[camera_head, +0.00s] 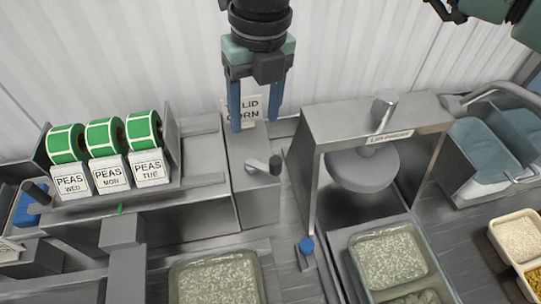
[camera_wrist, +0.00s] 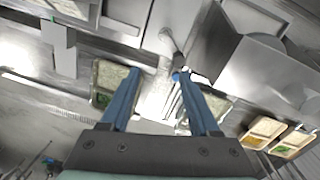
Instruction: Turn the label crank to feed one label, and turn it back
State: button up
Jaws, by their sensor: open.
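A grey crank with a dark round-ended handle (camera_head: 268,165) sits on top of a grey box (camera_head: 257,200), right of the label holder. It also shows in the wrist view (camera_wrist: 168,38), beyond my fingertips. Three green-edged label rolls (camera_head: 104,136) stand at the left, with PEAS labels for WED, MON and TUE (camera_head: 110,175) in front.
A LID PRESS frame (camera_head: 420,131) with a round plate stands to the right. A tray of rice (camera_head: 218,280) lies in front, and another (camera_head: 390,258) sits below the press. A blue knob (camera_head: 306,246) stands between them. A LID CORN sign (camera_head: 253,101) is behind my fingers.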

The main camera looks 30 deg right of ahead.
aim_at(276, 160)
jog(key=shift+m+h, duration=0.4)
jog(key=shift+m, duration=0.1)
jog(key=d+f+b, duration=0.1)
jog(key=f+b, duration=0.2)
jog(key=f, duration=0.1)
jog(key=d+f+b, duration=0.1)
jog(key=f+b, duration=0.2)
jog(key=f, duration=0.1)
jog(key=s+d+f+b, duration=0.1)
jog(key=f+b, duration=0.2)
jog(key=f, duration=0.2)
jog(key=shift+s, duration=0.1)
grip_shut()
